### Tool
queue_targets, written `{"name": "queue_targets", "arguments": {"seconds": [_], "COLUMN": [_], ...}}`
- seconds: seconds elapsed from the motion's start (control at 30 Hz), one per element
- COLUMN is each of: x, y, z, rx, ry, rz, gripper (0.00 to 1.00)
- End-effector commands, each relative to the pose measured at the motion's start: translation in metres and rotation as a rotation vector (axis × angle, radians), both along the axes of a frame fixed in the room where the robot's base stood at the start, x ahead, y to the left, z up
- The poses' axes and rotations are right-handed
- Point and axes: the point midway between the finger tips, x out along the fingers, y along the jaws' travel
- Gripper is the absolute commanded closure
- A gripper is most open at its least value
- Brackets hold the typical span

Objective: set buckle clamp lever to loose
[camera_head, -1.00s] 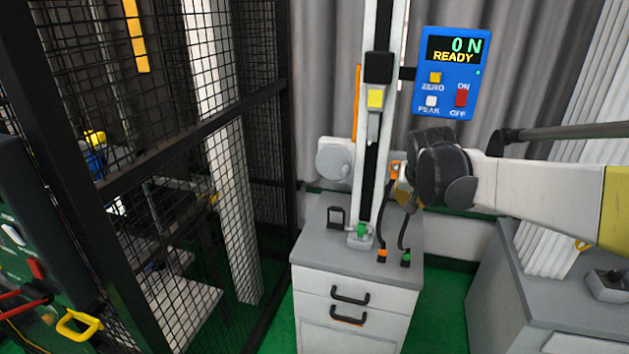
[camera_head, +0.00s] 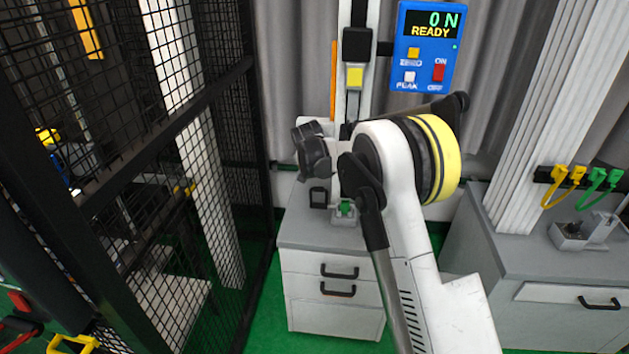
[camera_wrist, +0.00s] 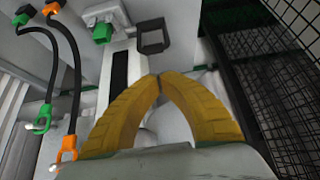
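My gripper (camera_wrist: 159,78) shows in the wrist view as two yellow fingers with their tips together and nothing between them. Its fingers are not clear in the head view, where my arm covers much of the middle. No part is plainly marked as the buckle clamp lever. A black square loop (camera_head: 319,197) stands on the cabinet top, beside a small base with a green block (camera_head: 345,207). In the wrist view the loop (camera_wrist: 153,37) and the green block (camera_wrist: 102,33) lie beyond the fingertips, apart from them.
The grey-topped cabinet (camera_head: 300,233) stands below the tower column. A blue panel (camera_head: 428,45) reads 0 N and READY. Black mesh fencing (camera_head: 215,120) borders the left. A right cabinet holds a small grey fixture (camera_head: 570,236). Cables with orange (camera_wrist: 66,155) and green (camera_wrist: 42,118) ends hang beside my gripper.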

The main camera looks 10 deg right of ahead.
Motion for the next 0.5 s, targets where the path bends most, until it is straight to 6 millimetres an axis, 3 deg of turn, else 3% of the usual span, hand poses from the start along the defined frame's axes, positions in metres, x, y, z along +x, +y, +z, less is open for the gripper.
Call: {"name": "queue_targets", "arguments": {"seconds": [0.17, 0.5], "x": [0.003, 0.034], "y": [-0.001, -0.011], "z": [-0.005, -0.053], "rx": [0.000, 0.001], "ry": [0.000, 0.000], "rz": [0.000, 0.000], "gripper": [1.00, 1.00]}}
